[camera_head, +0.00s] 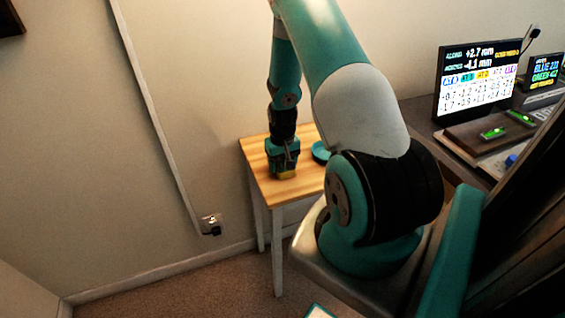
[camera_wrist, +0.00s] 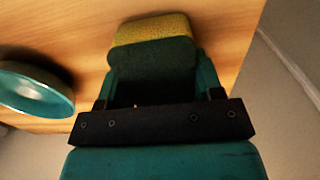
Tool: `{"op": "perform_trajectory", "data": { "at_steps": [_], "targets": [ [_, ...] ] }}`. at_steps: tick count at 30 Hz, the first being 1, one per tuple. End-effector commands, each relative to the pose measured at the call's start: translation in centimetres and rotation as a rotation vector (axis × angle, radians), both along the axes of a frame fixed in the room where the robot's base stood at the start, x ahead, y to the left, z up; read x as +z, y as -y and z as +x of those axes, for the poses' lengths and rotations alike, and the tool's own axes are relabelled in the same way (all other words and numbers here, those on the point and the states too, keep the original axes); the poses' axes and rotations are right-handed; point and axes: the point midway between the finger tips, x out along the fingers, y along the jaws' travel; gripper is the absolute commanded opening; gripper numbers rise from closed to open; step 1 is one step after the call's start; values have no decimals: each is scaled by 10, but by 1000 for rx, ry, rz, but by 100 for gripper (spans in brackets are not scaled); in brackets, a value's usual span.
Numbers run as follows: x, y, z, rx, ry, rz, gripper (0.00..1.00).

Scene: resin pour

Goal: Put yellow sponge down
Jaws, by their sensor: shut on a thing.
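The yellow sponge (camera_wrist: 152,27) shows at the top middle of the wrist view, with a dark green layer on its near side. My gripper (camera_wrist: 152,75) is shut on it, and its fingers hide part of the sponge. In the head view, my gripper (camera_head: 284,168) points down at the wooden table (camera_head: 267,190), with a small bit of the yellow sponge (camera_head: 286,175) showing beneath it. The sponge is at or very close to the tabletop; I cannot tell whether it touches.
A teal round dish (camera_wrist: 38,90) lies left of the sponge in the wrist view; it also shows in the head view (camera_head: 320,152). The table's edge is close by. A desk with a monitor (camera_head: 478,78) stands at the right.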

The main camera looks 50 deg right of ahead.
Motion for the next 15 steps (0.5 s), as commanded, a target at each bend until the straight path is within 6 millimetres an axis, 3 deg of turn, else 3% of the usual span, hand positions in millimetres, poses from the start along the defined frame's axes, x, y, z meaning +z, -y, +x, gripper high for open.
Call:
{"op": "perform_trajectory", "data": {
  "at_steps": [1, 2, 4, 15],
  "targets": [
    [-3, 0, 0, 0, 0, 0, 38],
    [-2, 0, 0, 0, 0, 0, 67],
    [-1, 0, 0, 0, 0, 0, 83],
    [5, 0, 0, 0, 1, -1, 86]
  ]
}}
